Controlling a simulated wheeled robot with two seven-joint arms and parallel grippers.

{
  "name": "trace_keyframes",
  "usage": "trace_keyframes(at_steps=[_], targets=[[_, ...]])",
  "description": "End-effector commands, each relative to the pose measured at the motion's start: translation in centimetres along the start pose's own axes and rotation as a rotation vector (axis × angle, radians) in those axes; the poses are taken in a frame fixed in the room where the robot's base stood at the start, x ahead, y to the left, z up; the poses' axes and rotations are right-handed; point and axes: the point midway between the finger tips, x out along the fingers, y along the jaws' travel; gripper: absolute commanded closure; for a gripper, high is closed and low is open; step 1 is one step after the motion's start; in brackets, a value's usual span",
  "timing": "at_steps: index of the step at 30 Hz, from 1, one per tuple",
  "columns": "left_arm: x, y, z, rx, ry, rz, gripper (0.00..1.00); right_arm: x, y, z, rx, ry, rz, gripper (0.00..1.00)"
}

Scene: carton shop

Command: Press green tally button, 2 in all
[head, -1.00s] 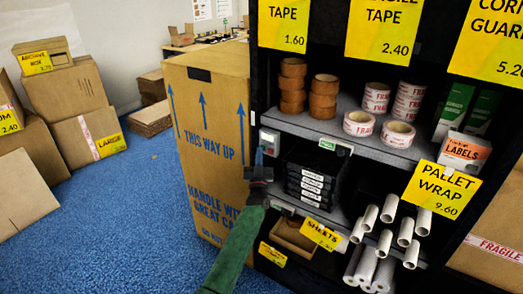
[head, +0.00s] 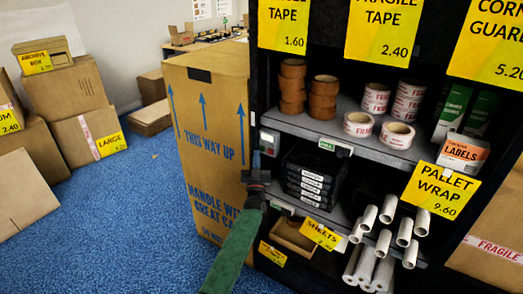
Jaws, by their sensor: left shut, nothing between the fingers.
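My left gripper (head: 256,157), on a green arm, points up just below and left of this box. Its fingers are together with nothing between them. Whether it touches the box I cannot tell. My right gripper is not in view.
Black trays (head: 310,180) sit below, right of the gripper. A tall carton (head: 205,120) stands close on the left. Blue floor is open further left.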

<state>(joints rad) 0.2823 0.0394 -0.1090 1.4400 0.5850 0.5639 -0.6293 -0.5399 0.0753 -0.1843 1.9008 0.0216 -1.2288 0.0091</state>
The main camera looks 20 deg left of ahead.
Motion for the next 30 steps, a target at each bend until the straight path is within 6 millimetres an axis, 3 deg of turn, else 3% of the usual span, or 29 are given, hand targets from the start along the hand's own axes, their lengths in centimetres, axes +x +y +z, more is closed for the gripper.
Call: trace_keyframes(at_steps=[19,30], targets=[[-3.2,-2.4,-2.5,0.000,-0.001,0.000,1.00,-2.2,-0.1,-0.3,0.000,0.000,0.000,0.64],[-3.4,-2.5,-2.5,0.000,0.000,0.000,1.00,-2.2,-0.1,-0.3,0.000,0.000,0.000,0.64]])
